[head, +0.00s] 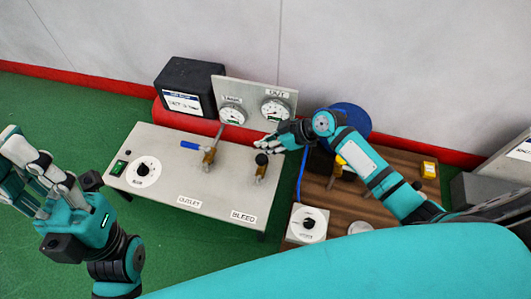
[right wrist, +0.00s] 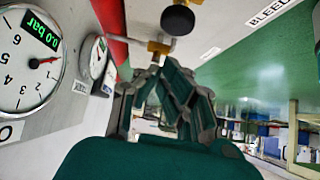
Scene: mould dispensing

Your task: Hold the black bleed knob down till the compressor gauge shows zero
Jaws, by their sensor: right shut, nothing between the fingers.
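The black bleed knob (head: 261,159) sits on a brass valve at the right of the grey bench top, above the BLEED label. In the right wrist view the knob (right wrist: 177,19) is just beyond my fingertips. My right gripper (head: 268,142) is shut and empty beside the knob; I cannot tell whether it touches. In the wrist view its fingers (right wrist: 163,66) point at the brass fitting. The OUT gauge (head: 275,111) reads 0.0 bar on its display in the wrist view (right wrist: 29,60). The TANK gauge (head: 232,115) is too small to read. My left gripper (head: 15,165) is open and empty.
A black box (head: 189,84) is behind the bench. A wooden board (head: 334,205) with another dial (head: 308,223) lies right, partly under my right arm.

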